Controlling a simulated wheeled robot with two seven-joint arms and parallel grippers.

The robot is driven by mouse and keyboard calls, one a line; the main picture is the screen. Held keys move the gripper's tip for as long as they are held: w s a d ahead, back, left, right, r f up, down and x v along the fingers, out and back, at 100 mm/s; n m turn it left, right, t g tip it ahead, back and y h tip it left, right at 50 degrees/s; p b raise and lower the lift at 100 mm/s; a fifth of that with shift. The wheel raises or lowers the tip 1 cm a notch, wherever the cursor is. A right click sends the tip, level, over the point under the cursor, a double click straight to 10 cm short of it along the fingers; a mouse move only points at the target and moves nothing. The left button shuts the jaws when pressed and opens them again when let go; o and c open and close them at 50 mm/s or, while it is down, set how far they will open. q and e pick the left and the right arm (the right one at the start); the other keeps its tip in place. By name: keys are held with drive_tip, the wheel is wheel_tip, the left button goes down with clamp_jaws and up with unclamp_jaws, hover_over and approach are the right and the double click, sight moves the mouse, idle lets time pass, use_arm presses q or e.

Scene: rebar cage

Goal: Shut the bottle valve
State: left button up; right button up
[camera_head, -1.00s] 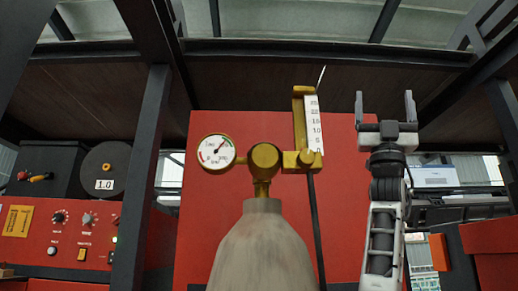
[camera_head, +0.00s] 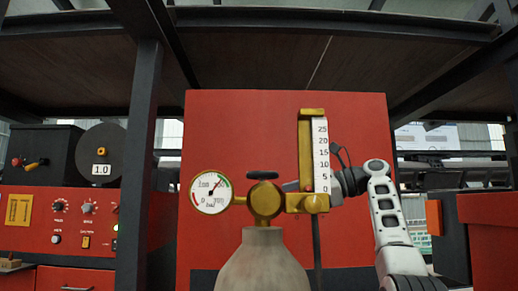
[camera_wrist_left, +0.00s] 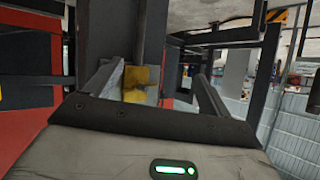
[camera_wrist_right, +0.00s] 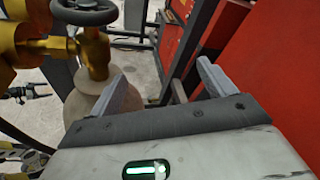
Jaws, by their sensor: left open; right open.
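The bottle (camera_head: 262,262) stands upright in the middle of the head view, with a brass valve body (camera_head: 265,200) on its neck. The dark valve handwheel (camera_head: 262,175) sits on top of the valve body; it also shows in the right wrist view (camera_wrist_right: 85,12). My right gripper (camera_wrist_right: 165,85) is open and empty, beside the valve, with the bottle (camera_wrist_right: 85,105) beyond its left finger. In the head view it is mostly hidden behind the flow gauge. My left gripper (camera_wrist_left: 155,82) is open in its wrist view and out of the head view.
A round pressure gauge (camera_head: 212,192) and an upright flow gauge (camera_head: 320,150) flank the valve. A red panel (camera_head: 355,120) stands behind. Dark posts (camera_head: 140,160) rise at the left. A yellow block (camera_wrist_left: 136,78) shows between my left fingers.

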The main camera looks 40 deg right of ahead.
sight(253, 178)
drive_tip(key=s+r+m+g+y, duration=0.1)
drive_tip(key=s+r+g+y, duration=0.2)
drive_tip(key=s+y, duration=0.45)
use_arm(q)
drive_tip(key=s+d+f+g+h+b, duration=0.1)
drive_tip(key=s+d+f, duration=0.3)
drive_tip(key=s+d, duration=0.4)
drive_tip(key=s+g+h, duration=0.1)
drive_tip(key=s, duration=0.1)
drive_tip(key=shift+s+d, duration=0.2)
drive_tip(key=shift+s, duration=0.15)
use_arm(e)
drive_tip(key=shift+h, duration=0.85)
drive_tip(key=x, duration=1.4)
drive_tip(key=shift+s+a+r, duration=0.1)
drive_tip(key=shift+a+r, duration=0.1)
drive_tip(key=shift+a, duration=0.15)
use_arm(q)
drive_tip(key=shift+f+b, duration=0.1)
drive_tip(key=shift+b, duration=0.2)
use_arm(e)
drive_tip(key=c, duration=1)
